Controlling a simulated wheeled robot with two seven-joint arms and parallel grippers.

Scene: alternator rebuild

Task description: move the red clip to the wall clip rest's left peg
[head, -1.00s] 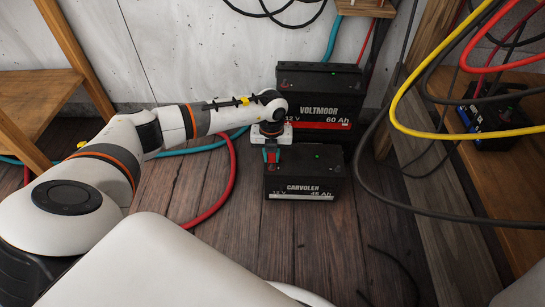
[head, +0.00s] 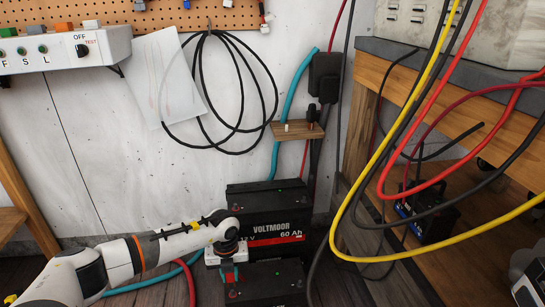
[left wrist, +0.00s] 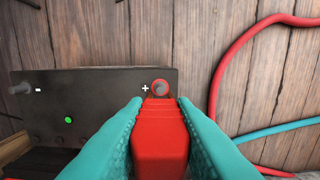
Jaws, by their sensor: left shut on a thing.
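My left gripper (head: 230,274) is shut on the red clip (left wrist: 160,135), which lies between its teal fingers in the left wrist view. The clip's tip is at the red-ringed plus terminal (left wrist: 160,87) of the smaller black battery (head: 268,288); I cannot tell whether they touch. The wall clip rest is a small wooden shelf (head: 298,131) on the white wall, above the batteries. A short pale peg (head: 287,126) stands at its left with nothing on it. A black clip-like thing (head: 312,115) stands at its right.
The larger Voltmoor battery (head: 270,215) stands behind the smaller one. A black cable coil (head: 225,95) hangs on the wall left of the rest. Yellow, red and black cables (head: 395,170) hang at the right before a wooden bench (head: 440,85). A teal cable (head: 290,100) runs beside the rest.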

